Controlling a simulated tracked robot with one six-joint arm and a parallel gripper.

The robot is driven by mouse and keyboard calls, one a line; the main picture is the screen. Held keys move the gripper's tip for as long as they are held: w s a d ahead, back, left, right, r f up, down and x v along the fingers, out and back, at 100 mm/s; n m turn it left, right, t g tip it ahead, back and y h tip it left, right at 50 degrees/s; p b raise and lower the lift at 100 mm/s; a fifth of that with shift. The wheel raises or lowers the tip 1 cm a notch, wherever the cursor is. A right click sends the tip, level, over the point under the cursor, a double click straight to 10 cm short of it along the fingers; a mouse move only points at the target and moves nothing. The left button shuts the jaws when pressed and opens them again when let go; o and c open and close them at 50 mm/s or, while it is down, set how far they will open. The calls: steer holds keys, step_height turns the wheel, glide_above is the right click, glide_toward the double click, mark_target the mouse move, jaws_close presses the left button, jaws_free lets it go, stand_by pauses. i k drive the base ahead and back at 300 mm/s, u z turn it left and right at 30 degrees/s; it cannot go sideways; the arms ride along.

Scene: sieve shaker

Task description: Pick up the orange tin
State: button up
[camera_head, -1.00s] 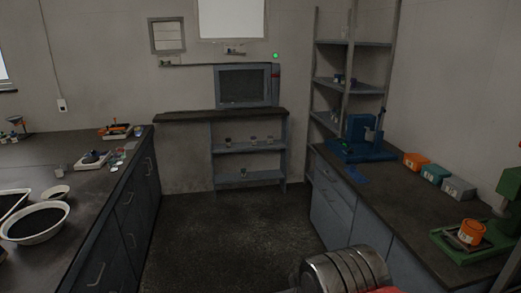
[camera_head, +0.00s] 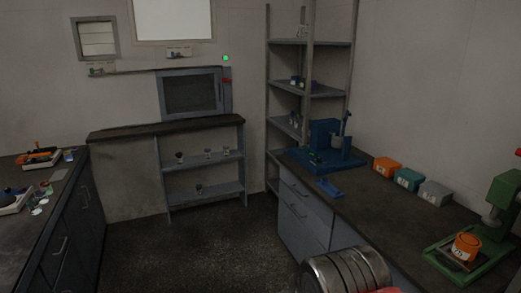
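An orange tin (camera_head: 466,246) with a pale label stands upright on the base of a green machine (camera_head: 447,260) at the right, on the dark worktop. The machine's column rises behind and to the right of it. An orange box (camera_head: 387,167) with a pale label sits farther back on the same worktop. My gripper is not in view; only a ribbed metal part, which looks like my arm, shows at the bottom edge.
The right worktop (camera_head: 375,208) also holds a teal box (camera_head: 408,179), a grey box (camera_head: 435,193) and a blue machine (camera_head: 325,148). A left bench (camera_head: 73,185) carries small items. A low shelf unit (camera_head: 205,166) stands at the back. The floor between is clear.

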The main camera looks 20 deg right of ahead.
mark_target(464, 253)
steer(key=z, duration=0.3)
steer(key=i, duration=0.75)
steer(key=z, duration=0.6)
steer(key=i, duration=0.55)
steer(key=z, duration=0.25)
